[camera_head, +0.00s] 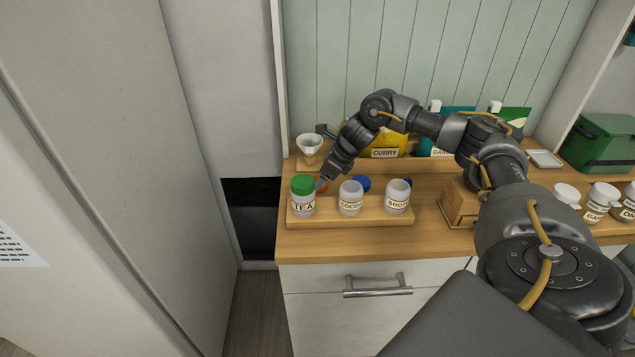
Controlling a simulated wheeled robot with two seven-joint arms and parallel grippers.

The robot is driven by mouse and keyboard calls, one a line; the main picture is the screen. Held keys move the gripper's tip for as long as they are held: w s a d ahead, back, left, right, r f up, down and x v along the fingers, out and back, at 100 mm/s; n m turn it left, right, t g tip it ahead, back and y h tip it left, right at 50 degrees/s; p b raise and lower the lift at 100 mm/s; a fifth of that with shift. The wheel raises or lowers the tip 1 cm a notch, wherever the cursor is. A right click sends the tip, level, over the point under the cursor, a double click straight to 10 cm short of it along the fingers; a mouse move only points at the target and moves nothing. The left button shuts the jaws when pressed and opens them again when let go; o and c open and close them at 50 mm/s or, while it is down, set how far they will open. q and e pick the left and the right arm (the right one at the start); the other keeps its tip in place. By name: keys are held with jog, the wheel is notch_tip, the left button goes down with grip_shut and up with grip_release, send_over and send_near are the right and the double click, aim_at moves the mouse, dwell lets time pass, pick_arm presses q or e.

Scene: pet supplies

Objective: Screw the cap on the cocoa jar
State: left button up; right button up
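The cocoa jar (350,199) stands upright in the middle of a wooden rack (347,219), with a pale top and no coloured cap on it. The tea jar (303,198) stands to its left with a green cap (303,184) on. A third jar (397,198), its label partly readable as "BRO", stands to the right, also without a coloured cap. A blue cap (363,183) lies behind the cocoa jar. My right gripper (322,182) points down between the tea and cocoa jars, near an orange piece partly hidden there. Its fingers are too small to read. My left gripper is out of view.
A white funnel-like cup (309,147) stands behind the tea jar. A yellow curry bag (387,145) stands at the back. A wooden block (460,203) and several white-lidded jars (599,200) are to the right. A dark blue piece shows behind the third jar.

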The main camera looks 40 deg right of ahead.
jog(key=shift+x, duration=0.95)
jog(key=c, duration=1.1)
